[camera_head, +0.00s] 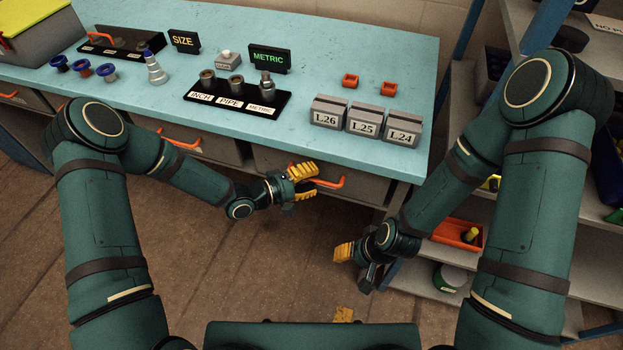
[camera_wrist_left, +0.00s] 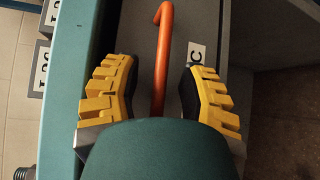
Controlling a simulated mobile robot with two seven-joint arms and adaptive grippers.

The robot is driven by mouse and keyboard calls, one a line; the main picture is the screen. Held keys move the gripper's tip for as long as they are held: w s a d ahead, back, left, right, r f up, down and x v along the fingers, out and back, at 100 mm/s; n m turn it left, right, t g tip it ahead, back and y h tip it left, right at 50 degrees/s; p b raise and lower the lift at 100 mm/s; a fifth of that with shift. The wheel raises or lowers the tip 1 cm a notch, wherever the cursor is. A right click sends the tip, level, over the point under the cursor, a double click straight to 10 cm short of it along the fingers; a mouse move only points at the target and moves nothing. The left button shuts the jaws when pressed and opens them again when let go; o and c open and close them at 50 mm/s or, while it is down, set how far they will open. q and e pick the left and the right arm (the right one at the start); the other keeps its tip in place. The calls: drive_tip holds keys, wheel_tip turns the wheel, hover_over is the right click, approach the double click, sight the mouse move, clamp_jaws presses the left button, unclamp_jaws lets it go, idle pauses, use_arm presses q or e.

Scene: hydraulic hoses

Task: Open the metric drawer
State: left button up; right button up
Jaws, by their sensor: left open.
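The drawer (camera_head: 364,188) under the right part of the bench has a long orange handle (camera_head: 330,183) and appears shut. My left gripper (camera_head: 312,181) is open at this handle in the head view. In the left wrist view its yellow-padded fingers (camera_wrist_left: 155,75) lie on either side of the orange handle (camera_wrist_left: 163,45), with gaps on both sides. A white label (camera_wrist_left: 196,54) on the drawer front is partly hidden by a finger; only its last letter, C, is readable. My right gripper (camera_head: 357,266) is open and empty, low in front of the bench's right end.
The blue bench top (camera_head: 310,110) carries a green METRIC sign (camera_head: 270,58), a labelled black stand (camera_head: 236,103) and grey blocks L26, L25 and L24 (camera_head: 363,122). Another orange-handled drawer (camera_head: 186,141) is to the left. Shelves with an orange bin (camera_head: 457,234) stand at right.

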use_arm(q)
drive_tip(key=shift+c, duration=0.4)
clamp_jaws()
drive_tip(key=shift+s, duration=0.1)
